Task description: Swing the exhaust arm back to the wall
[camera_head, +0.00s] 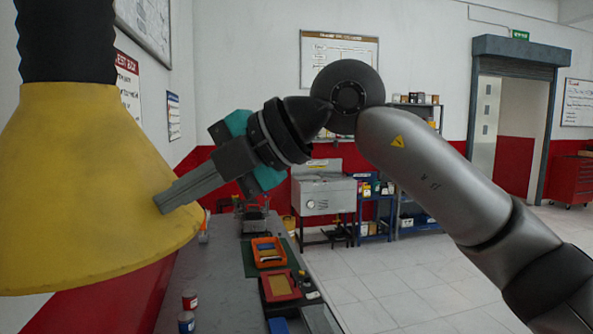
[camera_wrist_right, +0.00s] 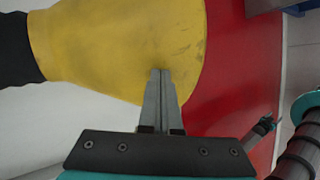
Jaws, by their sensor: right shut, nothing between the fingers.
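The exhaust arm shows as a large yellow hood (camera_head: 85,190) with a black ribbed hose (camera_head: 65,40) above it, at the left of the head view, close to the camera. My right gripper (camera_head: 158,207) is shut, with its fingertips at the right side of the hood, near its lower rim. In the right wrist view the shut fingers (camera_wrist_right: 160,75) lie over the yellow hood (camera_wrist_right: 120,45); they appear to touch its outside, but exact contact is hard to tell. Nothing is between the fingers. The left gripper is not clearly identifiable in the head view.
A grey workbench (camera_head: 215,285) runs along the red-and-white wall below the hood. It bears an orange tray (camera_head: 268,251), a red tray (camera_head: 279,286) and small cans (camera_head: 189,300). A grey parts washer (camera_head: 323,196) stands beyond. The tiled floor at right is clear.

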